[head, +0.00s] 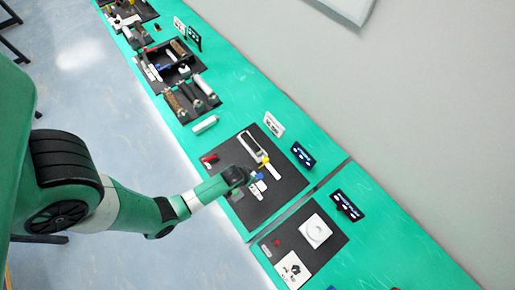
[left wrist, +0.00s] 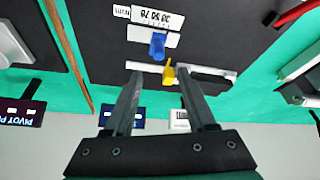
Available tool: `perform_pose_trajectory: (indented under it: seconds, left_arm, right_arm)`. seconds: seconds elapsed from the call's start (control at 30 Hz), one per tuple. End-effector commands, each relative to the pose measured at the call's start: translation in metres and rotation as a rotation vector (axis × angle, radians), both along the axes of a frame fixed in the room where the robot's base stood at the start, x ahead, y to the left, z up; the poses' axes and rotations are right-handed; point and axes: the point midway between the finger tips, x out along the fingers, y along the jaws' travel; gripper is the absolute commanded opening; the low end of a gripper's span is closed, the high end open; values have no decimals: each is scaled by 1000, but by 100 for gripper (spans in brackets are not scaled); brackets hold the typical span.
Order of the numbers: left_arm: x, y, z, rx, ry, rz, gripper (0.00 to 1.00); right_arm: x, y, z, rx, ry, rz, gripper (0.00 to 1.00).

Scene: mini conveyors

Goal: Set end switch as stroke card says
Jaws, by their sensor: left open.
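A white and grey slide unit (head: 251,147) lies on a black mat in the head view. In the left wrist view a yellow piece (left wrist: 168,73) sits on its pale, tick-marked rail (left wrist: 205,72). A blue piece (left wrist: 157,46) stands beside it at a white plate; a number label (left wrist: 157,17) lies beyond, upside down. My left gripper (left wrist: 161,83) is open, its fingertips on either side of the yellow piece's position in the picture, holding nothing; contact cannot be told. In the head view this gripper (head: 246,177) is over the mat. A white card (head: 273,124) stands behind; its text is too small to read.
A dark sign (head: 303,155) stands behind the mat. A red-handled item (head: 209,158) lies at the mat's left edge. Another mat (head: 318,258) with a white dial (head: 315,230) is to the right. More filled trays (head: 170,62) stand farther along the green table.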

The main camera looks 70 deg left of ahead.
Motion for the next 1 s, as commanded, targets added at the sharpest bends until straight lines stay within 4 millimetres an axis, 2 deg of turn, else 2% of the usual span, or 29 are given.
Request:
perform_pose_trajectory:
  seconds: [0.17,0.37,0.5,0.63,1.0]
  left_arm:
    - [7,4,-25,0,-2,0,56]
    - [19,14,-65,1,-3,1,56]
    - [28,21,-88,1,-1,0,56]
    - [34,25,-102,0,-1,-1,56]
    - [36,27,-106,1,-3,-1,54]
  right_arm:
    - [0,0,-26,0,0,0,50]
    - [0,0,-68,0,1,0,50]
    - [0,0,-77,0,0,0,50]
    - [0,0,-84,0,0,0,50]
    - [0,0,-84,0,0,0,50]
